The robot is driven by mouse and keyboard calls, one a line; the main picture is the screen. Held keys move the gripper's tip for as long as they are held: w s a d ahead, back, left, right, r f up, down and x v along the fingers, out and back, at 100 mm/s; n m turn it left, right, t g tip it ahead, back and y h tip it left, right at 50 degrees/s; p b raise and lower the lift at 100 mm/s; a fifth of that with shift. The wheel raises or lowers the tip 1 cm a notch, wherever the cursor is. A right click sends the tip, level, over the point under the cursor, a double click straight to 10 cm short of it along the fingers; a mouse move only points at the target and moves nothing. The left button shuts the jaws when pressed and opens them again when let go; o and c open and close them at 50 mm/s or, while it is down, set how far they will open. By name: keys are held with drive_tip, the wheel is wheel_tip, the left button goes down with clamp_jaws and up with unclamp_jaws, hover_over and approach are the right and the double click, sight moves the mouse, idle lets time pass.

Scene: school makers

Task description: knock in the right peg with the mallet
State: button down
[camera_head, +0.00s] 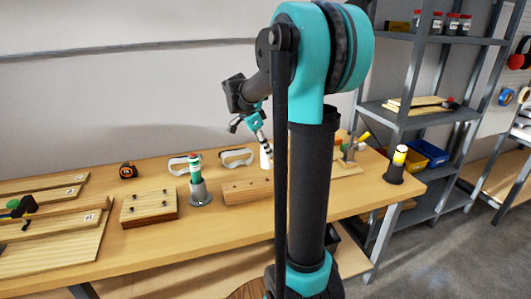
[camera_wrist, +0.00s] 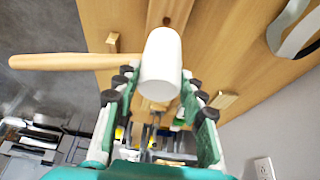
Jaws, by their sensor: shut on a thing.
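My gripper (camera_wrist: 152,105) is shut on the mallet's white head (camera_wrist: 162,65). The mallet's wooden handle (camera_wrist: 62,62) sticks out to the left in the wrist view. In the head view my gripper (camera_head: 263,140) is above the bench, with the white mallet head (camera_head: 265,159) at its tips; the handle is not clear there. A reddish wooden block (camera_head: 247,191) lies just below and left of it. The wrist view shows part of this block (camera_wrist: 180,10) with a dark round mark beyond the mallet head. I cannot tell the right peg apart; the mallet and my arm hide part of the block.
On the bench (camera_head: 225,220) stand a grey holder (camera_head: 200,193) with a green-handled tool and a dark holder (camera_head: 394,174) with a yellow one. Goggles (camera_head: 237,157) lie behind the block. Grey shelves (camera_head: 435,120) stand right.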

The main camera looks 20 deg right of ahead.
sight(266, 161)
idle(0.4)
drive_tip(key=shift+f, duration=0.35)
idle(0.6)
idle(0.3)
wheel_tip(266, 161, down, 5)
drive_tip(key=shift+f, duration=0.15)
wheel_tip(266, 161, up, 5)
drive_tip(key=shift+r, duration=0.1)
idle(0.6)
